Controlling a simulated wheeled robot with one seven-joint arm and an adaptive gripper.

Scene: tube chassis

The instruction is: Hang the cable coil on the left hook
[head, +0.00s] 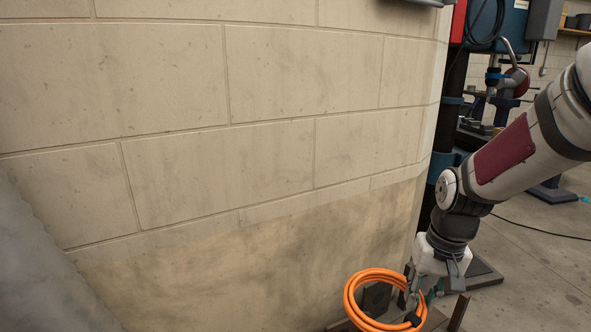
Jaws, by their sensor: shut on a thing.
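An orange cable coil (349,293) is at the bottom of the head view, right of the middle, close to the foot of the wall. My gripper (412,299) points down at the coil's right side and is shut on it. The fingertips are small and partly hidden by the coil. A dark piece shows on the coil near the fingers. The coil's lowest edge comes close to the bottom of the picture. No hook can be made out in this view.
A pale block wall (270,150) fills the left and middle. A brown post (458,313) stands just right of my gripper. Blue and dark machinery (490,75) stands behind my arm. Grey concrete floor (545,260) is open at the right.

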